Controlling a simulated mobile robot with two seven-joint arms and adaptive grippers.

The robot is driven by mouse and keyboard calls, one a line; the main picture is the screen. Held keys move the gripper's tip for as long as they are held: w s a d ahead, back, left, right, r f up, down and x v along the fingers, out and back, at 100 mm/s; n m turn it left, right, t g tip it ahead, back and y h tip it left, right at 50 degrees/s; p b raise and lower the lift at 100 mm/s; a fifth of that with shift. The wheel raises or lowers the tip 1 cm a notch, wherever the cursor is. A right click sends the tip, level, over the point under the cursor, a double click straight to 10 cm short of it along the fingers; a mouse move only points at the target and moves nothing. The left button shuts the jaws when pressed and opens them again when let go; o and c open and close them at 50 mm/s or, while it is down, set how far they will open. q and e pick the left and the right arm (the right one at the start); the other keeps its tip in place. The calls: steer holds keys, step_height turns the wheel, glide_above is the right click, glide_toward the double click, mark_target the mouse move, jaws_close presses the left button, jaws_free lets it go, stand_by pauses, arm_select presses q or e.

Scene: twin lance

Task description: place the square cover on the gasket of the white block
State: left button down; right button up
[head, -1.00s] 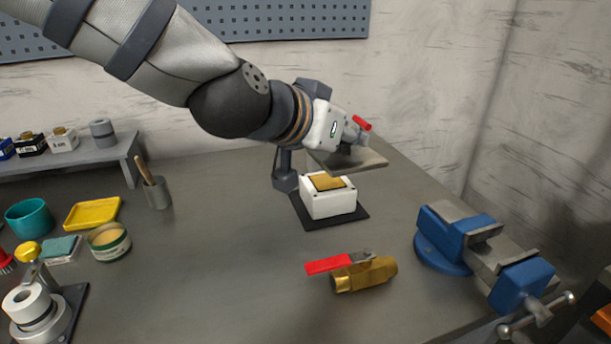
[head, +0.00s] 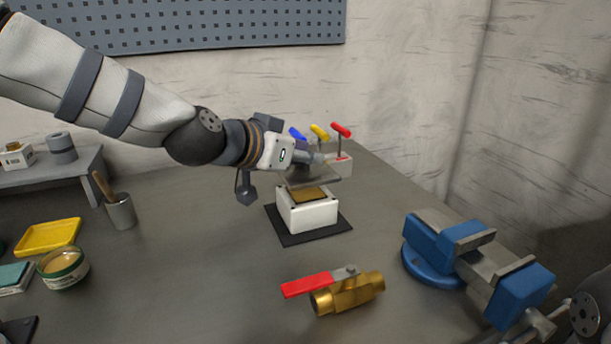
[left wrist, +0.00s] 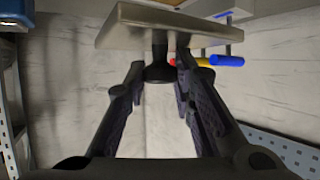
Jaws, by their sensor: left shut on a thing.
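The white block (head: 308,216) stands on a dark mat (head: 287,238) mid-table, with a tan gasket (head: 308,195) on its top. The square cover (head: 322,176) is a flat grey metal plate above and slightly behind the gasket. A gap shows between cover and block. My left gripper (head: 312,159) is above the cover, shut on its knob. In the left wrist view the cover (left wrist: 150,27) spans the top, with its dark knob (left wrist: 159,70) between the fingers. The fingertips are small and partly hidden in the head view. My right gripper is out of view.
A brass valve with a red lever (head: 345,294) lies in front of the block. A blue vise (head: 465,248) stands at right. A stand with red, yellow and blue handles (head: 342,163) is behind the cover. A yellow tray (head: 48,237) and tin (head: 63,268) are at left.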

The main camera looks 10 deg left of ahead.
mark_target(295, 173)
arm_select(q)
steer(key=shift+w+f, duration=0.2)
steer(key=shift+w, duration=0.1)
steer(key=f, duration=0.2)
steer(key=f+b, duration=0.1)
steer(key=shift+w+a+f, duration=0.15)
steer(key=shift+w+f, duration=0.15)
steer(key=shift+f, duration=0.1)
steer(key=shift+r, duration=0.15)
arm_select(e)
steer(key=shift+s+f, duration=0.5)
arm_select(q)
steer(key=c, duration=1.4)
jaws_free()
steer(key=shift+f, duration=0.25)
steer(key=shift+o, duration=0.2)
